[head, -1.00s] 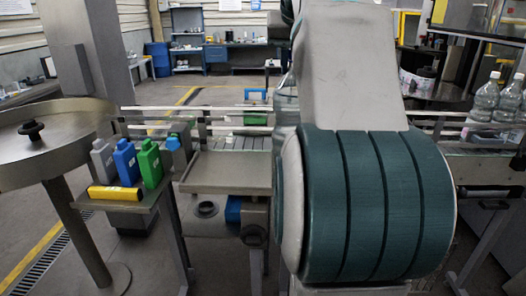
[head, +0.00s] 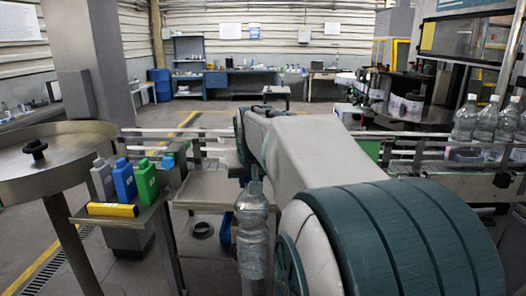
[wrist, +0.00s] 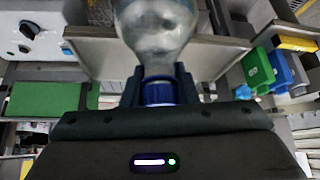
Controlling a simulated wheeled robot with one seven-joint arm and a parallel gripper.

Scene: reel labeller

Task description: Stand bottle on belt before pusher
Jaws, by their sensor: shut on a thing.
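A clear bottle (head: 252,235) hangs upright in front of the conveyor (head: 205,187) in the head view, left of my arm's shoulder. In the wrist view the bottle (wrist: 158,28) shows its rounded shoulder and a blue cap. My gripper (wrist: 158,84) is shut around the bottle's neck at the cap; in the head view I cannot clearly make out its fingers.
A small shelf at the left holds grey (head: 103,180), blue (head: 124,180) and green (head: 147,182) jugs and a yellow block (head: 112,210). Several clear bottles (head: 468,120) stand at the right on the line.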

